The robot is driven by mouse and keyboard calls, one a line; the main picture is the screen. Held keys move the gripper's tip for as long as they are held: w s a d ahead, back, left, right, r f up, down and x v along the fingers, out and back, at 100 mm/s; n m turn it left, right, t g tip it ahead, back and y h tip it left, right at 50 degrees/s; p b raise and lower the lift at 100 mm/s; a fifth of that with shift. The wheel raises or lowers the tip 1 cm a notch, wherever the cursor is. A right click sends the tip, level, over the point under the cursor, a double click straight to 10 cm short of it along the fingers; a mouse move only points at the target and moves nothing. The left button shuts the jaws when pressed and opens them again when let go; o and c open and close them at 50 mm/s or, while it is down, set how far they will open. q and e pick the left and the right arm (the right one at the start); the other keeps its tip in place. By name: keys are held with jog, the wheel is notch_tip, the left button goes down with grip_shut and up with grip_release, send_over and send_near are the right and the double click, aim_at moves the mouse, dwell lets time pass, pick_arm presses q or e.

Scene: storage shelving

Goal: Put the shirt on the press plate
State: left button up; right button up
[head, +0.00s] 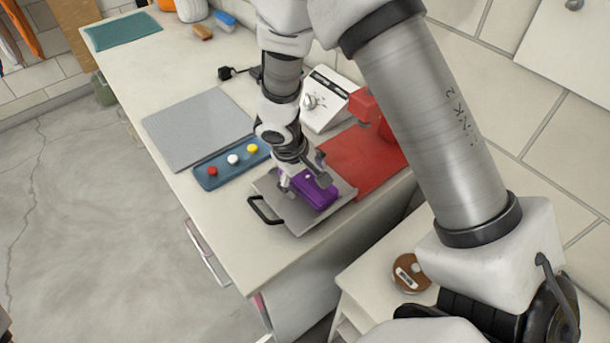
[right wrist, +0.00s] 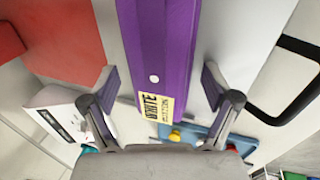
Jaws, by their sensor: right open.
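A purple block-like thing (head: 318,199) with a yellow printed label lies on a grey plate with a black handle (head: 264,211) near the counter's front edge. I cannot tell whether it is the shirt; no other shirt is clearly seen. My right gripper (head: 303,181) is right over the purple thing. In the right wrist view, the gripper's open fingers (right wrist: 160,86) stand either side of the purple thing (right wrist: 163,45), with gaps visible. A red plate (head: 352,163) lies just behind the grey plate. I cannot tell which is the press plate. My left gripper is not in view.
A blue tray with coloured buttons (head: 225,165) and a flat grey panel (head: 200,128) lie left of the grey plate. A white device with a dial (head: 330,98) and a red block (head: 367,107) stand behind. A brown round thing (head: 410,273) sits on a lower surface.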

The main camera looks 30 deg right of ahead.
jog(key=shift+r, duration=0.15)
jog(key=shift+r+p, duration=0.3)
jog(key=shift+p, duration=0.05)
jog(key=p+v, duration=0.2)
jog(key=v, duration=0.9)
jog(key=shift+r, duration=0.25)
jog(key=shift+s+a, duration=0.1)
jog(key=shift+a, duration=0.05)
